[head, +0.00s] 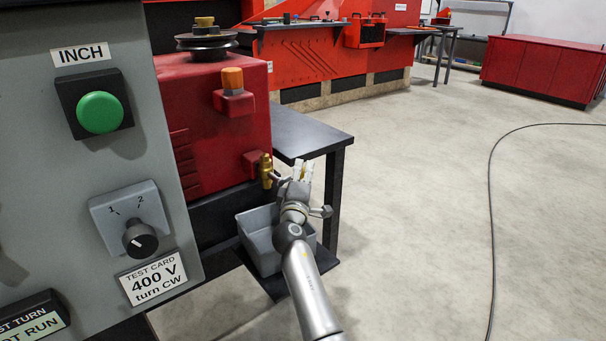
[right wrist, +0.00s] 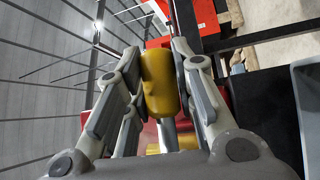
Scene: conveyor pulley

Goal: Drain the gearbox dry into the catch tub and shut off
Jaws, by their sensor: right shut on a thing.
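The red gearbox (head: 217,125) stands on a dark bench in the head view, with a brass drain valve (head: 266,171) low on its right side. The grey catch tub (head: 262,257) sits below the valve on a low dark shelf. My right gripper (head: 303,172) is beside the valve. In the right wrist view its fingers are shut on a yellow brass part (right wrist: 160,85), seemingly the valve's handle. No stream of liquid shows. The tub's inside is partly hidden by my arm, so its contents cannot be told. My left gripper is not in view.
A grey control panel with a green INCH button (head: 100,112) and a selector knob (head: 140,239) fills the left side. A dark bench leg (head: 332,200) stands just right of my gripper. The floor to the right is clear apart from a cable (head: 490,220).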

